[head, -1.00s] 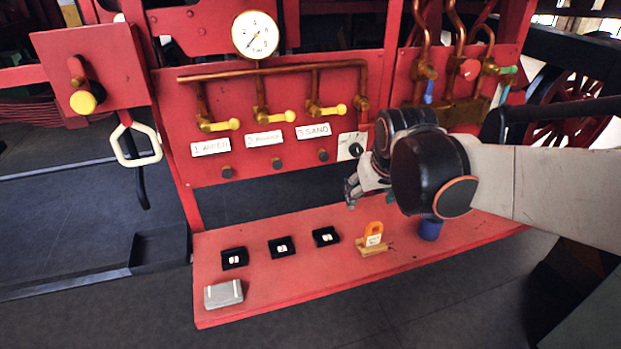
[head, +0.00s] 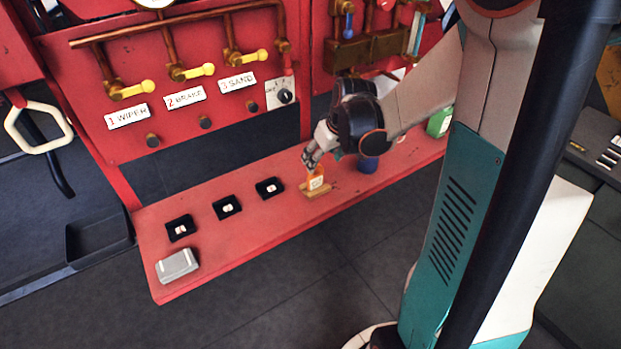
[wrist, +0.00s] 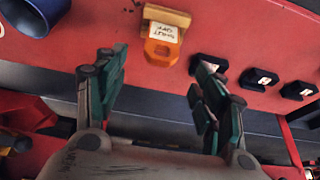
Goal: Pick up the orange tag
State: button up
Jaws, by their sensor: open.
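The orange tag (head: 315,180) stands upright in a small wooden block (head: 318,190) on the red shelf. In the wrist view the orange tag (wrist: 161,50) shows a white label with dark lettering that seems to read "SHUT OFF". My gripper (head: 311,160) is just above and beside the tag in the head view. In the wrist view my gripper (wrist: 158,95) is open, its two fingers wide apart. The tag lies beyond the fingertips, roughly between their lines, and nothing is held.
A blue cup (head: 367,163) stands close to the right of the tag. Black trays, one of them here (head: 269,188), and a grey box (head: 177,265) sit to the left on the red shelf (head: 240,240). Yellow-handled valves (head: 197,71) and a rotary switch (head: 285,96) are above.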

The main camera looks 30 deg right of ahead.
aim_at(315, 178)
jog(key=b+x, duration=0.3)
jog(key=x, duration=0.5)
jog(key=shift+w+a, duration=0.1)
jog(key=shift+w, duration=0.1)
jog(key=shift+c, duration=0.3)
jog(key=c, duration=1)
